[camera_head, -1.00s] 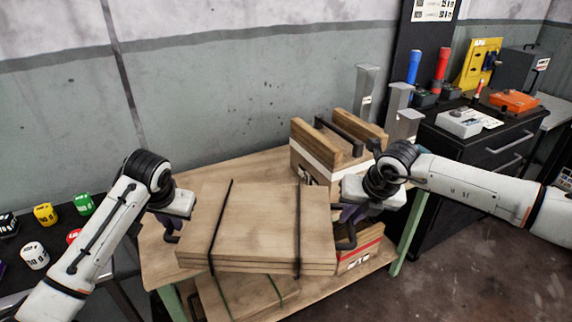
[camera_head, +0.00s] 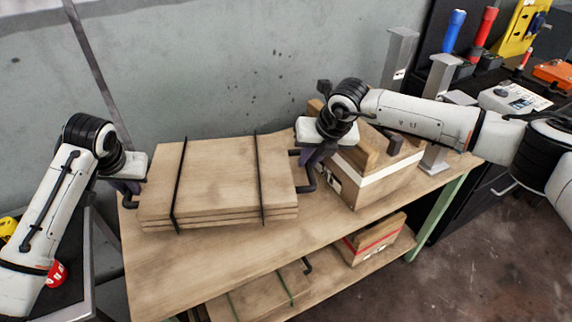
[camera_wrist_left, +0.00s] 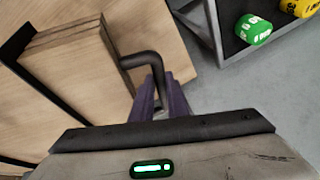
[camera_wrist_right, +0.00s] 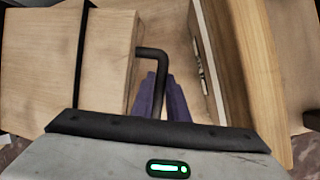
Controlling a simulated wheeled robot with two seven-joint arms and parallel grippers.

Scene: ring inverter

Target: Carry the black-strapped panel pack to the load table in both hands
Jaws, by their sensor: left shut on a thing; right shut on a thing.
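The black-strapped panel pack (camera_head: 218,178), several stacked wooden panels with two black straps, lies level over the left part of the wooden table (camera_head: 225,255). I cannot tell whether it touches the tabletop. My left gripper (camera_head: 130,188) is shut on the dark handle at its left end; that handle (camera_wrist_left: 143,60) shows in the left wrist view between purple fingers. My right gripper (camera_head: 312,160) is shut on the right-end handle (camera_head: 306,183), also seen in the right wrist view (camera_wrist_right: 157,62).
A white-banded wooden crate (camera_head: 372,180) stands on the tabletop right of the pack. A red-banded crate (camera_head: 375,240) and a green-strapped pack (camera_head: 262,292) are on the lower shelf. The wall is behind. Grey metal posts (camera_head: 398,58) stand at the back right. The tabletop front is clear.

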